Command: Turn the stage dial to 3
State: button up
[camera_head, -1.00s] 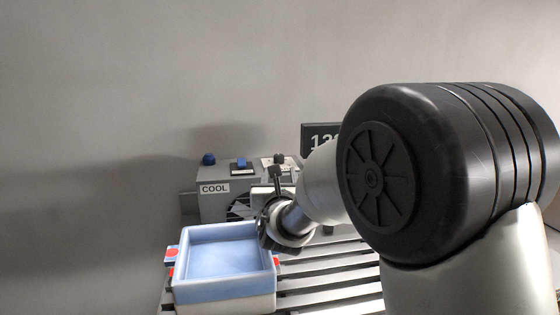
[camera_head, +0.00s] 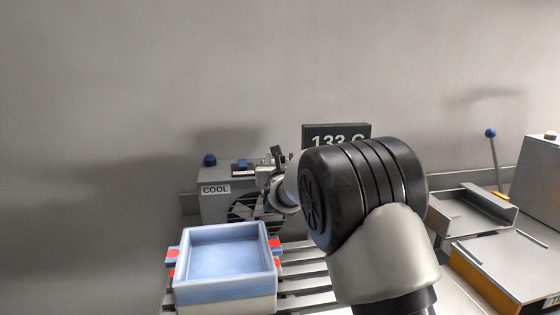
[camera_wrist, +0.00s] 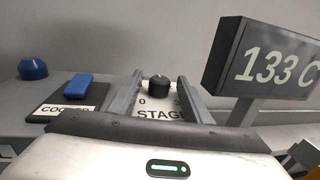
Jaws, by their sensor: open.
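The stage dial (camera_wrist: 159,84) is a black round knob on a white plate (camera_wrist: 150,105) marked STAGE, with a 0 at the left and a partly hidden figure at the right. My gripper (camera_wrist: 160,78) is open, its two fingers to the left and right of the dial in the wrist view, with gaps on both sides. I cannot tell how deep the fingers reach around it, nor clearly which mark the dial points to. In the head view my gripper (camera_head: 274,158) is over the top of the grey COOL box (camera_head: 213,205), and the dial is hidden behind it.
A blue switch (camera_wrist: 78,86) labelled COOLER and a blue round button (camera_wrist: 33,68) lie left of the dial. A display reading 133 C (camera_wrist: 262,68) stands close on the right. A blue tray (camera_head: 225,290) sits on the slatted conveyor (camera_head: 305,283) in front. A blue-knobbed lever (camera_head: 492,150) stands far right.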

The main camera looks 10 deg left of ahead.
jog(key=c, duration=1)
jog(key=shift+a+r+m+h+p, duration=0.35)
jog(key=shift+h+p, duration=0.25)
jog(key=shift+p, duration=0.3)
jog(key=shift+c, duration=0.2)
jog(key=shift+m+h+p, duration=0.75)
jog(key=shift+h+p, duration=0.35)
jog(key=shift+f+m+h+p, duration=0.25)
jog(key=shift+m+h+p, duration=0.3)
jog(key=shift+h, duration=0.25)
jog(key=shift+d, duration=0.1)
jog(key=o, duration=1)
jog(key=shift+o, duration=0.2)
jog(key=shift+f, duration=0.1)
jog(key=shift+s, duration=0.1)
